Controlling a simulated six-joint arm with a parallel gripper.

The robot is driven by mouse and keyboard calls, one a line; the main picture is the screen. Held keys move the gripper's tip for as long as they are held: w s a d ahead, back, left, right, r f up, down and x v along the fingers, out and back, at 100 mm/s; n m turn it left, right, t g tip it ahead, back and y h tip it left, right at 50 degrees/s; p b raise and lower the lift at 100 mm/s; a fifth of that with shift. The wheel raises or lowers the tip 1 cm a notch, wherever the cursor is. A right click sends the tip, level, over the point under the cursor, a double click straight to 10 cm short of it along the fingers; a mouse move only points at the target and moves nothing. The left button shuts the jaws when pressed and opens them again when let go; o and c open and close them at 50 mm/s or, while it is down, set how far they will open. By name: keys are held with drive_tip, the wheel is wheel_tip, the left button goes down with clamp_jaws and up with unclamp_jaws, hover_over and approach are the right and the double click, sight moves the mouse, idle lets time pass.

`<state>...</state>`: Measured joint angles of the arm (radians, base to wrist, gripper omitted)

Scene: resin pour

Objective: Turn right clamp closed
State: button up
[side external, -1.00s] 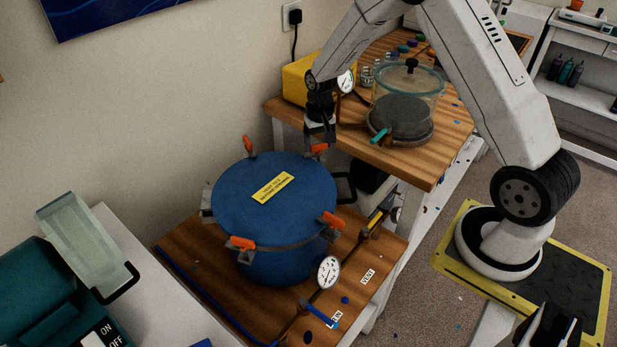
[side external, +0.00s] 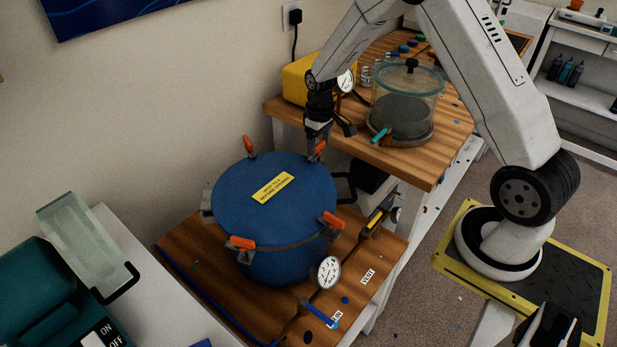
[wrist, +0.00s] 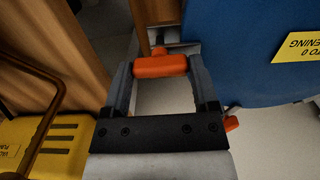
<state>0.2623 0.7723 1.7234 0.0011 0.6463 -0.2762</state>
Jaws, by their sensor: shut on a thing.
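The blue pressure pot (side external: 250,205) stands on the wooden bench with its lid on and a yellow label on top. It also shows in the wrist view (wrist: 240,50). Orange-handled clamps sit around its rim. My gripper (side external: 316,143) is at the clamp on the far right of the rim, its jaws shut on that clamp's orange handle (wrist: 160,66). In the side view this handle (side external: 320,149) stands fairly upright, partly hidden by the fingers. The far-left clamp (side external: 249,147) also stands upright. The two near clamps (side external: 241,243) and (side external: 330,220) lie flatter.
A pressure gauge (side external: 328,272) and a blue-handled valve (side external: 318,313) are at the pot's near side. A glass chamber (side external: 405,105) stands on the higher wooden table behind. A yellow pump (side external: 303,77) is close behind my gripper, near the wall.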

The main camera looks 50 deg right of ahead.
sight(319, 144)
drive_tip(key=o, duration=1.1)
drive_tip(key=shift+r, duration=0.1)
drive_tip(key=shift+r, duration=3.85)
drive_tip(key=shift+s+a+r, duration=0.2)
drive_tip(key=shift+s+a, duration=0.1)
drive_tip(key=shift+a, duration=0.15)
drive_tip(key=s+a+t, duration=0.1)
drive_tip(key=s+a, duration=0.2)
drive_tip(key=s, duration=0.2)
drive_tip(key=s+a+r, duration=0.1)
drive_tip(key=s+a, duration=0.3)
drive_tip(key=s, duration=0.2)
drive_tip(key=s+a+t, duration=0.1)
drive_tip(key=s+a, duration=0.3)
drive_tip(key=s, duration=0.1)
drive_tip(key=shift+s+a+r+t, duration=0.15)
drive_tip(key=shift+s+r+t, duration=0.15)
drive_tip(key=shift+s+r, duration=0.1)
